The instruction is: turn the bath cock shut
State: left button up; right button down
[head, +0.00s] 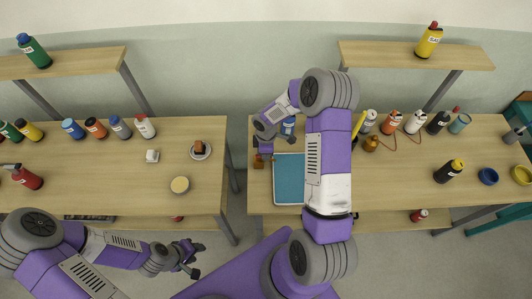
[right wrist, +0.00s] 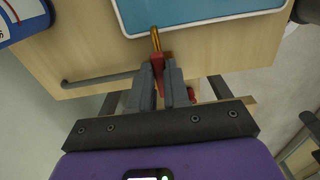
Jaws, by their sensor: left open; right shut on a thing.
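The bath cock shows in the right wrist view as a red handle (right wrist: 158,64) with a brass stem beside the blue bath tray (right wrist: 195,12). In the head view the blue tray (head: 288,180) lies on the right-hand bench, left of my right arm. My right gripper (right wrist: 160,84) is shut on the red handle, a finger on each side. In the head view my right gripper (head: 263,146) is at the bench's left end, and the cock is mostly hidden there. I cannot tell how far the cock is turned. My left gripper (head: 196,259) is open and empty, in front of the left bench.
A blue-labelled item (head: 288,127) stands close to my right gripper. A grey rod (right wrist: 100,78) lies beside the cock. Several bottles line the back of both benches. A gap separates the benches.

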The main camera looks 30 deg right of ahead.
jog(key=shift+w, duration=0.1)
dwell(0.4)
jog(key=c, duration=1.1)
grip_release()
notch_tip(320, 180, up, 8)
jog(key=shift+f, duration=0.15)
jog(key=shift+f, duration=0.1)
